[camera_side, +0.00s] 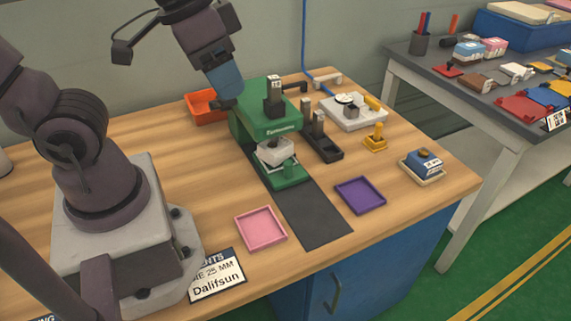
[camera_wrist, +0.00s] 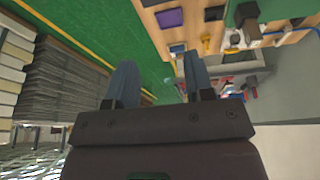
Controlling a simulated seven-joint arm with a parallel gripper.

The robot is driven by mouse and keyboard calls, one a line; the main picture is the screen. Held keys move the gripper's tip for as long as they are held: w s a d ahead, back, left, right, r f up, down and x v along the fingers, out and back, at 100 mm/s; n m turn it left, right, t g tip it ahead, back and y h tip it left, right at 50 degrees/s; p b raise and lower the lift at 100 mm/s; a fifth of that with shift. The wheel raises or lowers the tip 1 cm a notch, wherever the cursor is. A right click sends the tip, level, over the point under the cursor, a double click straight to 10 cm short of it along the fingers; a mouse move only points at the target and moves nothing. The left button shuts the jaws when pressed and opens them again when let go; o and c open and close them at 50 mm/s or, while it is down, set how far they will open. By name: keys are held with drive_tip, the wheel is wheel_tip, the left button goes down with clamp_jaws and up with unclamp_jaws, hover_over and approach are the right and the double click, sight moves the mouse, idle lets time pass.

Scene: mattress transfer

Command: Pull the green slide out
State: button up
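The green slide (camera_side: 288,182) sits at the front foot of a green machine (camera_side: 264,124), above a dark strip. It has a short green post, and a pale grey block (camera_side: 275,151) sits above it. My gripper (camera_side: 227,98) hangs at the upper left of the machine in the side view, apart from the slide. In the wrist view my gripper (camera_wrist: 158,62) has two blue-grey fingers spread apart with nothing between them. Part of the machine shows at the top right of the wrist view (camera_wrist: 236,12); I cannot make out the slide there.
A pink tray (camera_side: 262,229) and a purple tray (camera_side: 360,195) flank the dark strip (camera_side: 312,218). An orange bin (camera_side: 206,107) stands behind left. A black holder (camera_side: 322,149), yellow stand (camera_side: 375,138) and blue block (camera_side: 424,161) stand right. The strip's front is clear.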

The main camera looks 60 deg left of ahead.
drive_tip(key=w+d+f+n+g, duration=0.1)
drive_tip(key=w+d+f+g, duration=0.2)
drive_tip(key=f, duration=0.4)
drive_tip(key=n+y, duration=0.5)
drive_tip(key=n, duration=1.1)
approach(290, 165)
drive_tip(key=x, duration=1.1)
clamp_jaws()
